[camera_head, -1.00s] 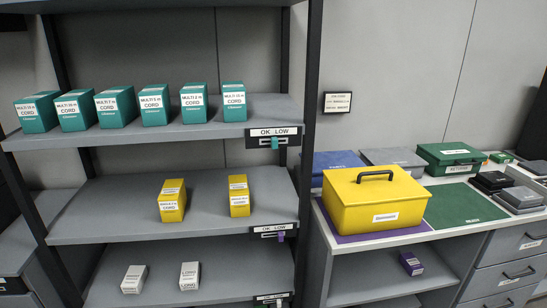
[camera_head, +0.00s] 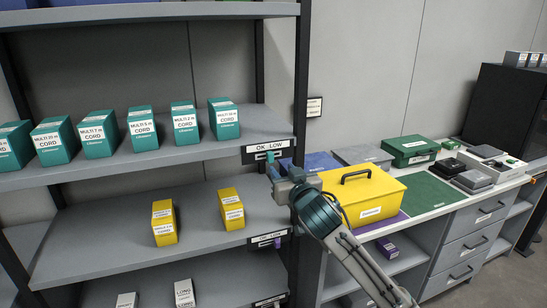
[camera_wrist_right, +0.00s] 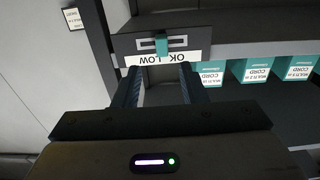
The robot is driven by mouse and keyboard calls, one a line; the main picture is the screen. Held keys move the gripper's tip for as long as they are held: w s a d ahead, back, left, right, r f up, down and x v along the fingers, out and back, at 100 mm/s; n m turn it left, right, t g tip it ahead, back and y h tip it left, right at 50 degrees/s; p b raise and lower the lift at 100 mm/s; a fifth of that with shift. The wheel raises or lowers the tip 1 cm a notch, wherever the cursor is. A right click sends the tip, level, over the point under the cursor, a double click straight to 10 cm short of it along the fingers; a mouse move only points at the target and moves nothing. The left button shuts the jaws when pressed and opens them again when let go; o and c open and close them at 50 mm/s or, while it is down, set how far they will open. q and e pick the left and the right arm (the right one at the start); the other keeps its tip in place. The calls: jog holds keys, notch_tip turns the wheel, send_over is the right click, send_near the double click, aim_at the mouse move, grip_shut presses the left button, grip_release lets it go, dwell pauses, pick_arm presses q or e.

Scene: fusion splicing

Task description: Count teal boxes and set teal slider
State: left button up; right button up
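Several teal cord boxes (camera_head: 142,127) stand in a row on the upper shelf; the leftmost is cut by the picture's edge. A black OK/LOW plate (camera_head: 283,149) is fixed at the right end of that shelf's front edge. Its teal slider (camera_head: 270,157) also shows in the right wrist view (camera_wrist_right: 161,44), near the middle of its slot. There the plate (camera_wrist_right: 125,43) and its lettering appear upside down. My right gripper (camera_wrist_right: 160,69) is open and empty, with its two fingers pointing at the plate and the slider beyond the gap between them. My left gripper is not in view.
Yellow boxes (camera_head: 231,208) stand on the middle shelf (camera_head: 100,248), and white boxes (camera_head: 184,293) on the lower one. A black shelf post (camera_head: 303,80) rises beside the plate. Right of it is a counter with a yellow case (camera_head: 375,190) and a green mat (camera_head: 432,193).

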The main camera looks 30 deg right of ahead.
aim_at(272, 158)
jog(key=p+x, duration=0.1)
jog(key=x, duration=0.2)
jog(key=p+x, duration=0.1)
jog(key=x, duration=0.2)
jog(key=shift+w+a+r, duration=0.15)
jog(key=shift+w+a, duration=0.05)
jog(key=shift+w, duration=0.05)
jog(key=shift+x, duration=0.85)
jog(key=shift+c, duration=0.2)
jog(key=shift+s, duration=0.1)
grip_shut()
